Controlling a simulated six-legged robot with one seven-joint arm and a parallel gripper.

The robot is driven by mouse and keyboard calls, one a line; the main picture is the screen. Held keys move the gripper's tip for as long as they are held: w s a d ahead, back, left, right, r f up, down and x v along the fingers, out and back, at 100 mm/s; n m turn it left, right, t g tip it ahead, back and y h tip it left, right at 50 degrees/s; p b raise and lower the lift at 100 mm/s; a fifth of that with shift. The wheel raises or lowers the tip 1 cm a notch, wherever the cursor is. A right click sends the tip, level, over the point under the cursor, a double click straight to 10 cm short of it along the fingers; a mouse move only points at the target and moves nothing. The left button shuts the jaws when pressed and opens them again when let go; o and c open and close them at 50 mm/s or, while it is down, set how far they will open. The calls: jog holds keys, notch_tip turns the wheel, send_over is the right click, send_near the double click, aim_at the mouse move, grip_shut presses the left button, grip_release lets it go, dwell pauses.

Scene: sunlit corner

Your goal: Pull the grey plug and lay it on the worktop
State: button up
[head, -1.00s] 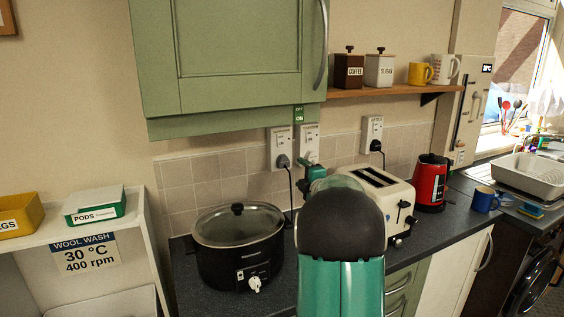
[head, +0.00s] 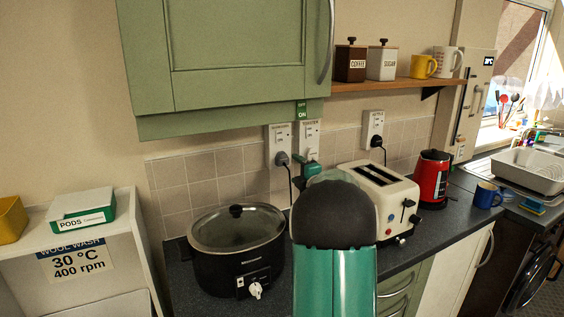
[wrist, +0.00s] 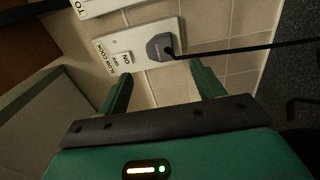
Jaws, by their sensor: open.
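The grey plug (head: 281,158) sits in the left wall socket (head: 278,139), with a black cord hanging down behind the slow cooker. In the wrist view the grey plug (wrist: 160,47) is seated in a white socket plate (wrist: 122,58) labelled "SLOW COOK". My gripper (wrist: 162,82) is open and empty, its two green fingers pointing at the plate, with the plug ahead of the gap between them and apart from them. In the head view my gripper (head: 306,168) is partly hidden by my arm. The dark worktop (head: 450,228) runs below.
A black slow cooker (head: 238,262) and a cream toaster (head: 385,200) stand on the worktop, with a red kettle (head: 433,180) and blue mug (head: 486,195) farther right. A green cupboard (head: 225,60) overhangs the sockets. A second socket (head: 307,137) adjoins on the right.

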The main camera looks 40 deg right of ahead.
aim_at(285, 162)
jog(key=shift+x, duration=4.5)
jog(key=shift+a, duration=0.1)
jog(key=shift+f, duration=0.15)
jog(key=shift+c, duration=0.2)
jog(key=c, duration=1.3)
jog(key=shift+o, duration=0.2)
jog(key=v, duration=0.6)
